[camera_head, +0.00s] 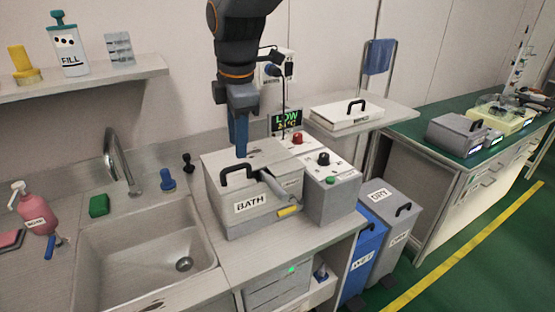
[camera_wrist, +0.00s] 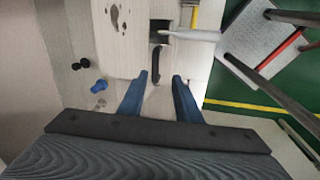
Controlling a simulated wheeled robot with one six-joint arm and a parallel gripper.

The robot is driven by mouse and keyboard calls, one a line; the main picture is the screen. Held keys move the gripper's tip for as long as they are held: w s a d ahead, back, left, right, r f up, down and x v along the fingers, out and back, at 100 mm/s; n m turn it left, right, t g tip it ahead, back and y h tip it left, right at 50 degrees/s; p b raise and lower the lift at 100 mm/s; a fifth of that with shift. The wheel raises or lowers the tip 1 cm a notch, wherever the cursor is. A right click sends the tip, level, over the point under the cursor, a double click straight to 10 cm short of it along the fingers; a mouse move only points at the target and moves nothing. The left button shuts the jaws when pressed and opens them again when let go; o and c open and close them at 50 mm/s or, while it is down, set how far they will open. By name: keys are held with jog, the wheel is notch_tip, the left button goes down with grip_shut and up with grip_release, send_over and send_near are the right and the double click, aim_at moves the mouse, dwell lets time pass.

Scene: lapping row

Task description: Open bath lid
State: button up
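The bath (camera_head: 272,212) is a pale grey box labelled BATH on the counter right of the sink. Its flat lid (camera_head: 262,152) lies on top and looks shut. A black arched handle (camera_head: 238,172) stands at the lid's front left. My gripper (camera_head: 240,154) points down over the lid, behind the handle, apparently not touching it. In the wrist view, my gripper (camera_wrist: 160,76) has its two blue fingers spread with nothing between them. The handle (camera_wrist: 156,62) shows just ahead of the gap between the fingertips.
A grey tube-like part (camera_head: 277,190) sticks out at the bath's front right. A control box (camera_head: 332,190) with knobs stands close on the right. The sink (camera_head: 150,250) and tap (camera_head: 122,165) are to the left. A shelf with bottles (camera_head: 68,45) hangs at upper left.

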jog(key=d+f+m, duration=0.1)
jog(key=d, duration=0.1)
jog(key=d+f+m, duration=0.1)
jog(key=d+m, duration=0.1)
jog(key=d, duration=0.1)
jog(key=d+f+m, duration=0.1)
jog(key=d+f, duration=0.1)
jog(key=shift+w+d+m+b, duration=0.1)
jog(key=shift+d+m+b, duration=0.2)
jog(key=shift+m+b, duration=0.1)
jog(key=shift+d+f+m, duration=0.3)
jog(key=shift+d+m, duration=0.1)
jog(key=shift+d, duration=0.3)
